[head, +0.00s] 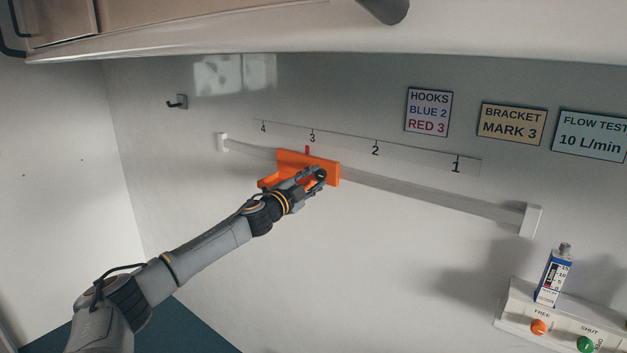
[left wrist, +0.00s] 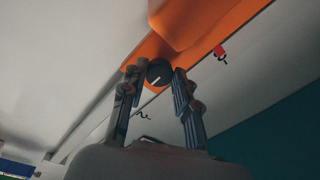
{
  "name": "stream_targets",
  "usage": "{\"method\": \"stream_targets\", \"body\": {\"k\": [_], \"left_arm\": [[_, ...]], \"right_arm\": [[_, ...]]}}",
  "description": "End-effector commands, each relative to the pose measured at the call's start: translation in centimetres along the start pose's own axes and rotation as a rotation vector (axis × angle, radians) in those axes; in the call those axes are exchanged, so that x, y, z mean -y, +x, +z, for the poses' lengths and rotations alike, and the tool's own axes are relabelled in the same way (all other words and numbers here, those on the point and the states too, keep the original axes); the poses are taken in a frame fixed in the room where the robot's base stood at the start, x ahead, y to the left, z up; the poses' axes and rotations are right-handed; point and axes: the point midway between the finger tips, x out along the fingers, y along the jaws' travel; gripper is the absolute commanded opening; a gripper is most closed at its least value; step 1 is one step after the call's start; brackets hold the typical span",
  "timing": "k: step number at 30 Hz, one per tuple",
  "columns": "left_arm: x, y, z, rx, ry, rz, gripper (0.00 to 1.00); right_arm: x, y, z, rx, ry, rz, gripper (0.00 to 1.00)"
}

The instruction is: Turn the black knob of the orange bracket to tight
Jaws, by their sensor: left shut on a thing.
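The orange bracket (head: 326,170) sits on the grey rail (head: 430,196) on the wall, with its red pointer (head: 307,151) at mark 3 on the scale. The black knob (left wrist: 159,72) is on the bracket's front and carries a white line, slanted in the left wrist view. My left gripper (head: 313,179) reaches in from the left and is shut on the knob, one finger on each side of it. In the head view the gripper hides part of the bracket and most of the knob. My right gripper is not in view.
A "BRACKET MARK 3" sign (head: 513,122) hangs on the wall at right. A flow meter (head: 554,275) stands above an orange knob (head: 538,327) and a green knob (head: 585,344) at lower right. A dark hook (head: 178,101) is at upper left.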

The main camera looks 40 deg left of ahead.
Motion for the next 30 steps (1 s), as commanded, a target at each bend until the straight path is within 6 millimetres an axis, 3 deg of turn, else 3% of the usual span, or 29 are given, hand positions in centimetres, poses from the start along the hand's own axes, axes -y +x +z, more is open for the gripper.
{"method": "stream_targets", "body": {"k": [1, 4, 5, 17, 30], "left_arm": [[-0.1, 0.0, -0.1, -0.002, -0.001, 0.001, 0.32], [-0.1, 0.0, -0.1, -0.002, -0.001, 0.001, 0.53], [-0.1, 0.0, -0.1, -0.002, -0.001, 0.001, 0.53], [-0.1, -0.3, 0.1, 0.001, -0.002, 0.002, 0.53], [-0.3, -3.9, 0.1, 0.001, -0.002, 0.004, 0.53]], "right_arm": [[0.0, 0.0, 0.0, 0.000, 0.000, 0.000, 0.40], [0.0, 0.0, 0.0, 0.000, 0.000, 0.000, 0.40], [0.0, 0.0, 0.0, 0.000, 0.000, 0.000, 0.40], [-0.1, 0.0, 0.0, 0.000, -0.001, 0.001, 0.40], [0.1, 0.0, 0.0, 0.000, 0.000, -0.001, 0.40]]}}
